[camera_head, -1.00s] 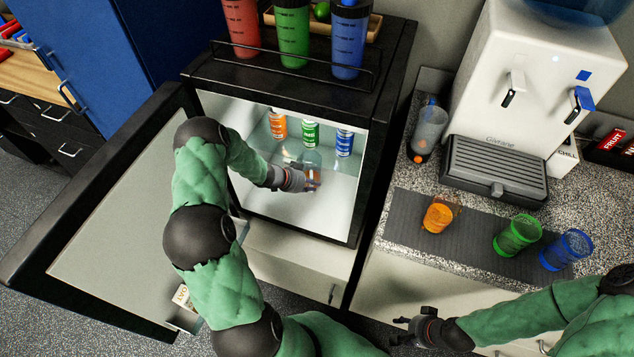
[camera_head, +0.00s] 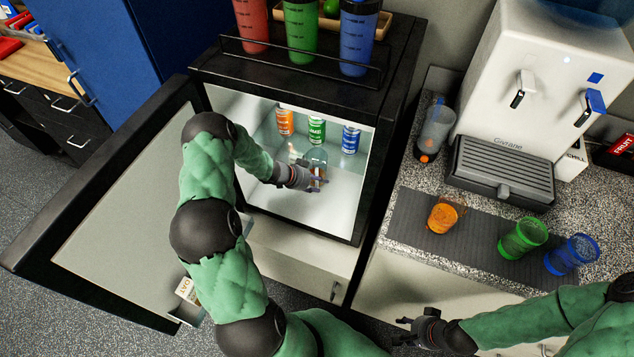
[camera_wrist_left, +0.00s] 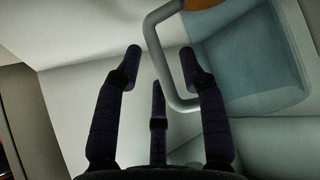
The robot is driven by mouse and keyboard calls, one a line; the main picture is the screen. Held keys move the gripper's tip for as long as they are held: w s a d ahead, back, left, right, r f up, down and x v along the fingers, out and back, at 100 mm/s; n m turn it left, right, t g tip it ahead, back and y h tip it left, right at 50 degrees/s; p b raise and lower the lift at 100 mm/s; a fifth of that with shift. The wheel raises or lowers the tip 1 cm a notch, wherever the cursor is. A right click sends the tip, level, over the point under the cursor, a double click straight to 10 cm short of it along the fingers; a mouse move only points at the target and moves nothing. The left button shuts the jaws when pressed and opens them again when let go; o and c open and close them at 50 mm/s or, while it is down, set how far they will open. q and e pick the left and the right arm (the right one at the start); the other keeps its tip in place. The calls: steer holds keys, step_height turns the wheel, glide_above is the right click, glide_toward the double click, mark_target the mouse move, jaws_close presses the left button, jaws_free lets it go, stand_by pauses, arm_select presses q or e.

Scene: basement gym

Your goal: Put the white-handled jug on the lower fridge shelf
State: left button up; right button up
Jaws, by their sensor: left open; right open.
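The clear jug (camera_head: 318,157) stands upright inside the open fridge, on its lower white surface. In the left wrist view the bluish see-through jug (camera_wrist_left: 258,62) fills the upper right, with a bit of orange at the top. Its pale handle (camera_wrist_left: 152,48) loops down between and behind my spread fingers, apparently without being gripped. My left gripper (camera_head: 318,184) reaches into the fridge and is open in front of the jug, hiding part of it. My right gripper (camera_head: 404,331) is open and empty, low beside the counter front.
Orange (camera_head: 285,121), green (camera_head: 317,130) and blue (camera_head: 351,139) cans stand at the back of the fridge. The fridge door (camera_head: 130,205) is swung open at left. Three tumblers and a water dispenser (camera_head: 520,90) occupy the right counter. Bottles stand on the fridge top.

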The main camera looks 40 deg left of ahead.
arm_select(q)
steer(key=shift+a+r, duration=0.1)
steer(key=shift+r, duration=0.25)
steer(key=p+v, duration=0.6)
steer(key=v, duration=0.5)
steer(key=shift+s, duration=0.4)
steer(key=shift+r, duration=0.1)
